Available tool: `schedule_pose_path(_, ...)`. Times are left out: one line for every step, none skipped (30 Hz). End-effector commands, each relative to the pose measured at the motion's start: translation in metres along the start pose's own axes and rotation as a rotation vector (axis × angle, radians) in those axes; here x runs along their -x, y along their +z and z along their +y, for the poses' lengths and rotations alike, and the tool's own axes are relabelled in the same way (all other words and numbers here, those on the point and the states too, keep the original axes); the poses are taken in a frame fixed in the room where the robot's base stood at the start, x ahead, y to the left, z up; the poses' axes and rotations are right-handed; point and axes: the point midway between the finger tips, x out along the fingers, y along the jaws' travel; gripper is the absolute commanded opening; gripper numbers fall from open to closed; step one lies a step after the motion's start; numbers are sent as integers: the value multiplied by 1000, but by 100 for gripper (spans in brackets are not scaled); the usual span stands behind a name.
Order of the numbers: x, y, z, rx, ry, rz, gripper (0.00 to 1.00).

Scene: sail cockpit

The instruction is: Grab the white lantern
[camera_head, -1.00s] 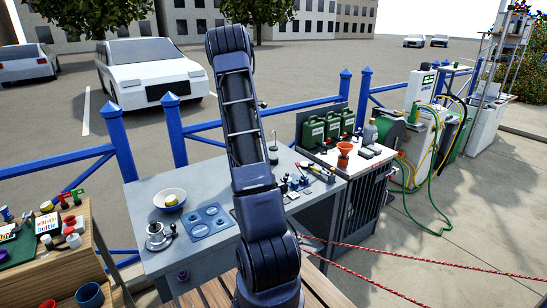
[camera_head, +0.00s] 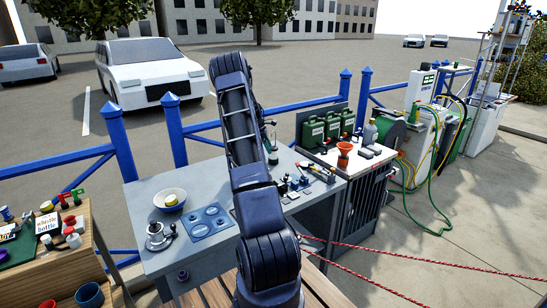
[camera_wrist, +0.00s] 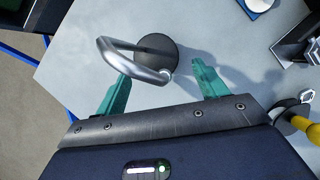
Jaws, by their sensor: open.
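In the wrist view, my gripper (camera_wrist: 160,69) is open, its two teal fingers spread over the grey bench. In the head view, a small dark upright thing (camera_head: 273,157) stands on the bench just right of my arm. My arm hides most of the gripper there. No clearly white lantern is visible.
The grey bench (camera_head: 165,262) also bears a white bowl (camera_head: 169,200), a blue tray (camera_head: 206,222) and several small metal parts. A yellow-handled tool (camera_wrist: 304,127) and a black tool (camera_wrist: 298,38) lie right of the gripper. A blue rail (camera_head: 205,127) runs behind the bench.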

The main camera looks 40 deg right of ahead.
Motion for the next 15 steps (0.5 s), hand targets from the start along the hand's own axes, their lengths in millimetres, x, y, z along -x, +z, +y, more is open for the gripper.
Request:
schedule_pose_path(-2, 0, 0, 0, 0, 0, 72)
schedule_pose_path(-4, 0, 0, -1, 0, 0, 72)
schedule_pose_path(-7, 1, 0, -1, -1, 0, 72)
schedule_pose_path(-10, 1, 0, -1, -1, 0, 72)
schedule_pose_path(-14, 2, 0, -2, -2, 0, 72)
schedule_pose_path(-19, 2, 0, -2, -3, -1, 72)
schedule_pose_path(-24, 3, 0, -2, -2, -1, 72)
schedule_pose_path(-28, 3, 0, -1, -2, -1, 72)
schedule_pose_path(-33, 4, 0, -1, -2, -1, 72)
schedule_pose_path(-37, 3, 0, 0, -2, -1, 72)
schedule_pose_path(-41, 3, 0, 0, -2, -1, 72)
schedule_pose_path(-46, 3, 0, 0, -1, 0, 72)
schedule_pose_path(-48, 3, 0, -1, -1, 0, 72)
schedule_pose_path(-50, 3, 0, -1, -1, 0, 72)
schedule_pose_path(-51, 3, 0, -1, 0, 0, 72)
